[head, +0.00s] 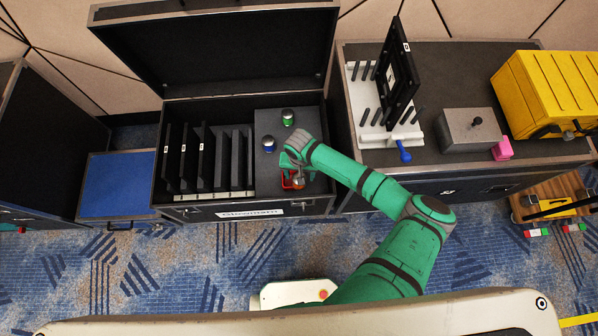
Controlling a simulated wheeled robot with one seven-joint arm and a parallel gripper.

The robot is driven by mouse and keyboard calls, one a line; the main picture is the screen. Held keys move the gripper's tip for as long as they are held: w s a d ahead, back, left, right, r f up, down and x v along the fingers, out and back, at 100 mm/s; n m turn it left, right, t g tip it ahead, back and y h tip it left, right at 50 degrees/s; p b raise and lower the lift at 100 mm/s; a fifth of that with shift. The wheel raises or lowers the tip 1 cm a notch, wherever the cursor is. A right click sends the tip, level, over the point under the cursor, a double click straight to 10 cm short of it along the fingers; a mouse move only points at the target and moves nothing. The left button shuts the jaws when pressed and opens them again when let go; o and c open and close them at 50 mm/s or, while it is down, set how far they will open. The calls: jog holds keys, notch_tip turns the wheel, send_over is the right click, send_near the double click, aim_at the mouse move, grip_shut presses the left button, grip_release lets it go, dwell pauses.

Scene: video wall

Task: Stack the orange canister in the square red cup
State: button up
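The square red cup (286,183) stands near the front edge of the grey foam panel, in the right half of the open black case. Only parts of its red walls show, because my gripper and wrist cover the rest. A small orange-brown thing (298,180), probably the orange canister, shows at the cup, under my gripper. I cannot tell whether it is inside the cup or above it. My gripper (294,172) points down right over the cup. Its fingers are too small and hidden to show whether they are open or shut.
A blue-topped canister (269,144) and a green-topped canister (288,117) stand behind my gripper on the grey foam panel (267,120). Upright black panels (203,155) fill the case's left half. The raised lid (220,50) stands behind. A second case with tools is on the right.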

notch_tip(320, 180, up, 9)
dwell(0.3)
jog(key=shift+w+a+r, duration=0.1)
dwell(0.4)
